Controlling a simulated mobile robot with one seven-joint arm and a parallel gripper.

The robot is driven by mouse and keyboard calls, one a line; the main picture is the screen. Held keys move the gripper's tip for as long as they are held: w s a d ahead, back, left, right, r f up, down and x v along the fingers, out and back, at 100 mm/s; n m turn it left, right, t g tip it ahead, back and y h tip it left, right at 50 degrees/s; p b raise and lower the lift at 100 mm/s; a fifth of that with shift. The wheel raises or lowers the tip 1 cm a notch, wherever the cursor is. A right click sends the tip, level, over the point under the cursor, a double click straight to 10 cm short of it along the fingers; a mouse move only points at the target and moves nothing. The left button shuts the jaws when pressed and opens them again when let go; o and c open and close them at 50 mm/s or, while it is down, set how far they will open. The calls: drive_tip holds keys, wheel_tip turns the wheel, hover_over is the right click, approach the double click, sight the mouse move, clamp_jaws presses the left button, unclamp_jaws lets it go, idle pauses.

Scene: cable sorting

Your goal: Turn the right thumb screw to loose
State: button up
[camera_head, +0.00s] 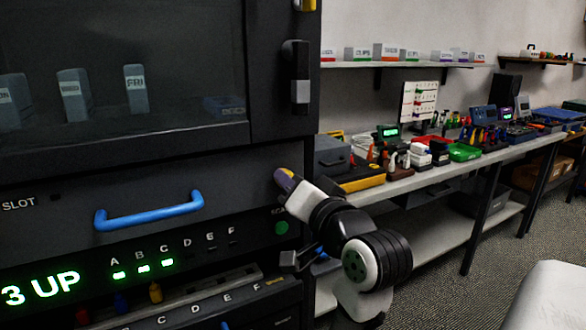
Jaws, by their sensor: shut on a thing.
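My gripper (290,261) is a small dark grey shape at the right end of the lower front of the black cabinet, beside the lettered strip. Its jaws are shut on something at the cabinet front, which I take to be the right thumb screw. The screw itself is hidden, so I cannot see how far it is turned. My white and black arm comes in from the right and covers part of the cabinet's right edge.
A blue handle (149,211) sticks out of the cabinet front. A crowded bench (400,186) runs along the right wall.

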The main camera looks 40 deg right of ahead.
drive_tip(key=shift+m+p, duration=1.35)
drive_tip(key=shift+m, duration=0.35)
drive_tip(key=o, duration=1)
drive_tip(key=shift+c, duration=0.2)
drive_tip(key=b+v, duration=0.1)
drive_tip(key=v, duration=1.2)
drive_tip(key=shift+s+a, duration=0.2)
drive_tip(key=shift+s, duration=0.15)
